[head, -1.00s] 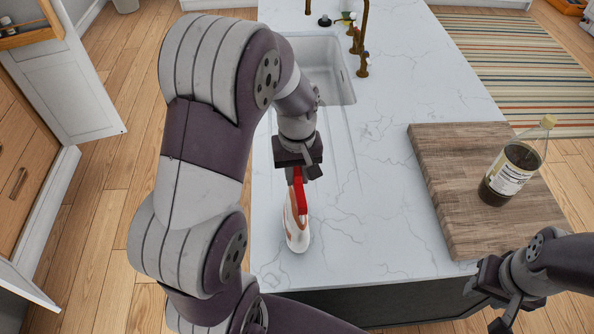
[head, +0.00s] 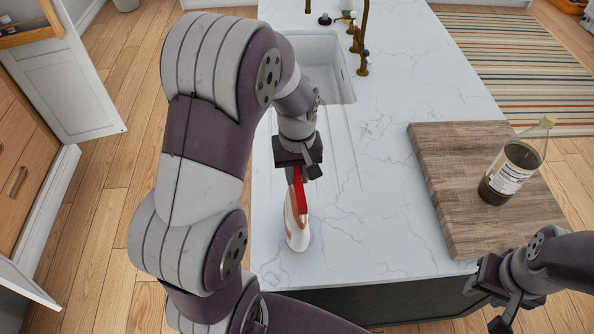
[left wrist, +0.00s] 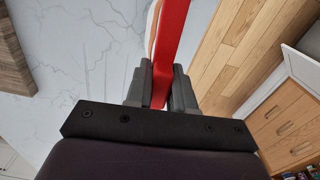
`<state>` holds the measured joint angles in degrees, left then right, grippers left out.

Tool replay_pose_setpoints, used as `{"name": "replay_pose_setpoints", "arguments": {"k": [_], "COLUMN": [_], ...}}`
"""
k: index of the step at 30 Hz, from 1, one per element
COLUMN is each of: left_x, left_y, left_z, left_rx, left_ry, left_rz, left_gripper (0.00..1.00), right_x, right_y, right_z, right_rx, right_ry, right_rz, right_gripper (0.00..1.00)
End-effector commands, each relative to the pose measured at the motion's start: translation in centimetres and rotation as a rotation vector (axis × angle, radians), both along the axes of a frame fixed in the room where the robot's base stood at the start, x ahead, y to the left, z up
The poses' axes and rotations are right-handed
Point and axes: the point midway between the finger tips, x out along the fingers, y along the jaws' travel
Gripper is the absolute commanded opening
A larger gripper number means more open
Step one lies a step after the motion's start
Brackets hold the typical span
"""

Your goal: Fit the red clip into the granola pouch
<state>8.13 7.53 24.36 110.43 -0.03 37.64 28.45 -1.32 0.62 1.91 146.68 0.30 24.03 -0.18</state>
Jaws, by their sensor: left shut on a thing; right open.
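The red clip (head: 300,196) is gripped at its upper end by my left gripper (head: 298,172), which is shut on it. The clip also shows as a long red strip between the fingers in the left wrist view (left wrist: 170,45). The white and orange granola pouch (head: 296,230) stands on the counter right below, and the clip overlaps its top part. I cannot tell how far the clip is around the pouch's edge. In the left wrist view a sliver of the pouch (left wrist: 153,30) shows beside the clip. My right gripper (head: 487,305) is open and empty at the front right.
A wooden board (head: 455,190) lies on the right of the white marble counter (head: 370,230), with a dark bottle (head: 510,175) on it. A sink (head: 325,65) with brass taps is behind. The counter between pouch and board is clear.

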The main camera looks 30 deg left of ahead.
Motion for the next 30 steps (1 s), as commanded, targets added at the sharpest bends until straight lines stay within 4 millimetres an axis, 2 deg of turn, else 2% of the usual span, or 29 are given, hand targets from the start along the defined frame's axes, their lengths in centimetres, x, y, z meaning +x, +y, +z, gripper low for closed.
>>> {"name": "replay_pose_setpoints", "arguments": {"k": [30], "left_x": [0.0], "left_y": [0.0], "left_z": [-2.7], "left_rx": [0.000], "left_ry": [0.000], "left_rz": [0.000], "left_gripper": [0.00], "right_x": [0.0], "right_y": [0.0], "right_z": [-1.7], "right_rx": [0.000], "right_ry": [0.000], "right_rz": [0.000], "right_gripper": [0.43]}}
